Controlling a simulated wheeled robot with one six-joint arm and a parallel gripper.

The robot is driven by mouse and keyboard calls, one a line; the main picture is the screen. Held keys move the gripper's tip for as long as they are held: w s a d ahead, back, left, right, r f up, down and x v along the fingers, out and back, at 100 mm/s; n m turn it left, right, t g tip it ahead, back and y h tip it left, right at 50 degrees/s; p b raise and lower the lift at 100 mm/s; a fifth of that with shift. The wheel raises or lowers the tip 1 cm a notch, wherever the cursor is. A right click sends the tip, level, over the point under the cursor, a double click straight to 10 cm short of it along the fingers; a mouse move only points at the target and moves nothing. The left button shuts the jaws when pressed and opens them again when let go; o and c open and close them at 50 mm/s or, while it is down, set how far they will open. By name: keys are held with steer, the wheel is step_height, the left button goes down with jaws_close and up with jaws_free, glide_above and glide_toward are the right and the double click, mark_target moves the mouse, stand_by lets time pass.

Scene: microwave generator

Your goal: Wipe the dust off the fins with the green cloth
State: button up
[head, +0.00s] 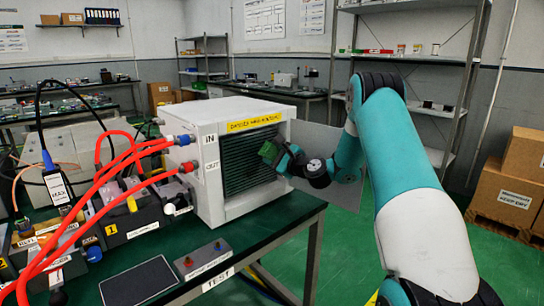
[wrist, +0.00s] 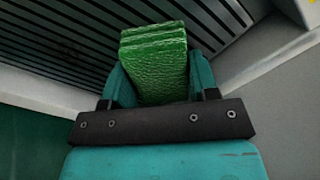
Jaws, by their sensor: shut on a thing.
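The fins (head: 240,165) are a dark panel of horizontal slats on the front of the white unit. They also show in the wrist view (wrist: 55,50). The green cloth (wrist: 155,55) is folded into a thick pad. My gripper (wrist: 155,85) is shut on it, with a teal finger on each side. In the head view my gripper (head: 275,155) is at the right part of the fins, with the cloth (head: 268,150) facing them. The cloth is at or very close to the slats; I cannot tell whether it touches. I cannot make out dust clearly.
The white unit (head: 205,130) stands on a green bench (head: 265,215), with red hoses (head: 120,160) on its left. An open grey door panel (head: 335,185) is on the right, behind my wrist. A black pad (head: 138,280) and a button box (head: 203,260) lie in front.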

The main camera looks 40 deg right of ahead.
steer(key=shift+s+d+f+b, duration=0.15)
steer(key=shift+s+b, duration=1.1)
steer(key=shift+s, duration=1)
steer(key=shift+s+r, duration=0.2)
steer(key=shift+s, duration=0.55)
steer(key=shift+b, duration=0.3)
steer(key=s+b, duration=0.1)
steer(key=s, duration=0.2)
steer(key=shift+w, duration=0.1)
steer(key=w+p, duration=0.3)
steer(key=w, duration=0.4)
steer(key=shift+r+p, duration=0.15)
steer(key=shift+p, duration=0.15)
steer(key=shift+w, duration=0.8)
